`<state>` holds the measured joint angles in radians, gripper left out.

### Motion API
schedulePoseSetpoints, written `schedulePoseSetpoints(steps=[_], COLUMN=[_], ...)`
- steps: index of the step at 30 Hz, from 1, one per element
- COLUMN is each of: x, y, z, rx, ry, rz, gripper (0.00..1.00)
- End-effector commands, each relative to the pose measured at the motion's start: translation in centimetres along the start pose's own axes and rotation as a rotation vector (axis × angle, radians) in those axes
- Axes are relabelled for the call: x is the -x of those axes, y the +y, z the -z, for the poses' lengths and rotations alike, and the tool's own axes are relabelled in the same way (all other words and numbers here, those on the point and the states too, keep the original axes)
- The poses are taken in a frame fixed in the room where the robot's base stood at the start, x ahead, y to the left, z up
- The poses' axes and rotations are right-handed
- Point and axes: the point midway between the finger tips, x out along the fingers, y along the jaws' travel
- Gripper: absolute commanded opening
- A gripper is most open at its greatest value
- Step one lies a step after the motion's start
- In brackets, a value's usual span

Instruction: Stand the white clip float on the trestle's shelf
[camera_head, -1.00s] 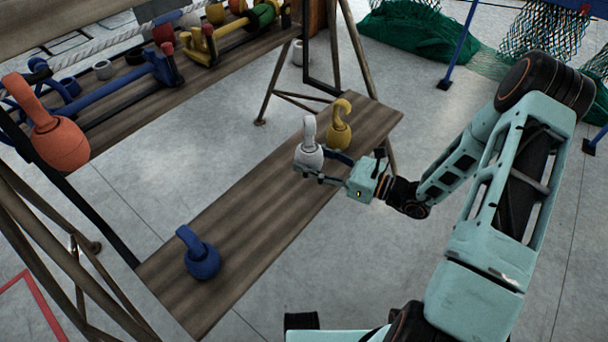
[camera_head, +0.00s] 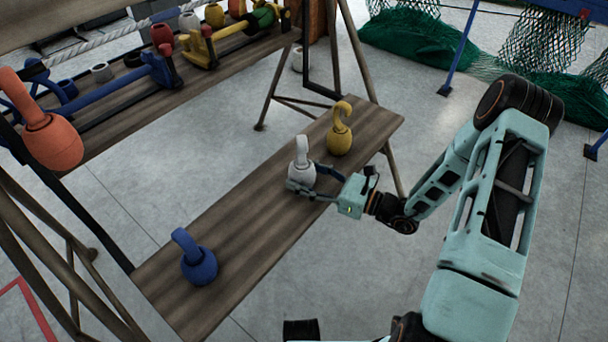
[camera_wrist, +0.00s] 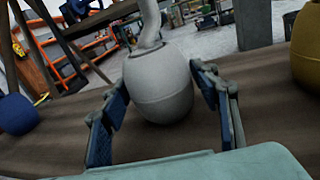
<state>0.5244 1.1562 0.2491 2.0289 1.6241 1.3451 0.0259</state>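The white clip float (camera_head: 301,176), a round body with a hooked neck, stands upright over the trestle's shelf (camera_head: 235,215), between the blue and yellow floats. My gripper (camera_head: 304,180) reaches in from the right with one finger on each side of its body.
A yellow float (camera_head: 339,135) stands behind on the shelf, close to my gripper. A blue float (camera_head: 199,264) stands at the shelf's near end. An orange float (camera_head: 52,142) is at the left by the upper rack. Bare shelf lies between the blue and white floats.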

Motion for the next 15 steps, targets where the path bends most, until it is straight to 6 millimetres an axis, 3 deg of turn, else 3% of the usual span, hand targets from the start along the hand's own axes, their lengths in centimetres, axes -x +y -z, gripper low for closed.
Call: schedulePoseSetpoints(steps=[13, 15], x=[0.1, 1.1], y=[0.0, -0.1], z=[-0.6, -0.5], rx=[0.001, 0.0], ry=[0.0, 0.0], rz=[0.0, 0.004], gripper=[0.67, 0.67])
